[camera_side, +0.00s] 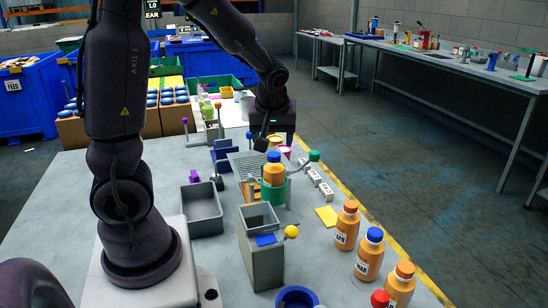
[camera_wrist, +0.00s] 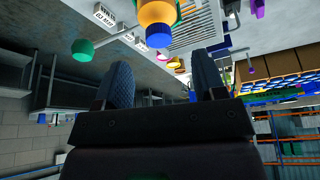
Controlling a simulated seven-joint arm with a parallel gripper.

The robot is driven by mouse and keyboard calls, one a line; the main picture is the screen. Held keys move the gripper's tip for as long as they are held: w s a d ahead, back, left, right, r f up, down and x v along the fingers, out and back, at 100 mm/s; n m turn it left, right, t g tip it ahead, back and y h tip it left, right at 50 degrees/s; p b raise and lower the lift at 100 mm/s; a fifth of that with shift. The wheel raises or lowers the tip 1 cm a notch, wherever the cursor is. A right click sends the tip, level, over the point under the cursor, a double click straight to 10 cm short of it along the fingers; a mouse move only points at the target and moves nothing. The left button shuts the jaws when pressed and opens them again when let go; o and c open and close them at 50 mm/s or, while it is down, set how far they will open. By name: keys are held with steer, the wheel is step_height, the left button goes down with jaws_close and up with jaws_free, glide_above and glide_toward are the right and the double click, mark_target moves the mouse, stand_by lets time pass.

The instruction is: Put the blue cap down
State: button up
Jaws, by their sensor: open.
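A blue cap (camera_side: 274,157) sits on top of an orange bottle (camera_side: 274,174), which stands upright in a green holder (camera_side: 274,194) on the table. In the wrist view the blue cap (camera_wrist: 158,36) shows just beyond my fingertips, on the orange bottle (camera_wrist: 156,11). My gripper (camera_side: 263,143) is close to the cap, at its upper left in the side view. In the wrist view my gripper (camera_wrist: 163,72) has its two fingers well apart, with nothing between them. A second blue cap (camera_side: 374,234) is on a bottle at the front right.
Orange bottles (camera_side: 346,225) stand along the right edge. A grey bin (camera_side: 202,208), a grey box with a hopper (camera_side: 262,258) and a blue bowl (camera_side: 297,297) stand nearby. A lever with a green knob (camera_side: 314,155) sticks out beside the holder. Bare table lies at the left.

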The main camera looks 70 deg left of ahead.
mark_target(274, 154)
steer(key=shift+w+x, duration=0.2)
steer(key=shift+x, duration=2.65)
steer(key=shift+a, duration=0.15)
steer(key=shift+r, duration=0.1)
steer(key=c, duration=1.1)
steer(key=shift+o, duration=0.2)
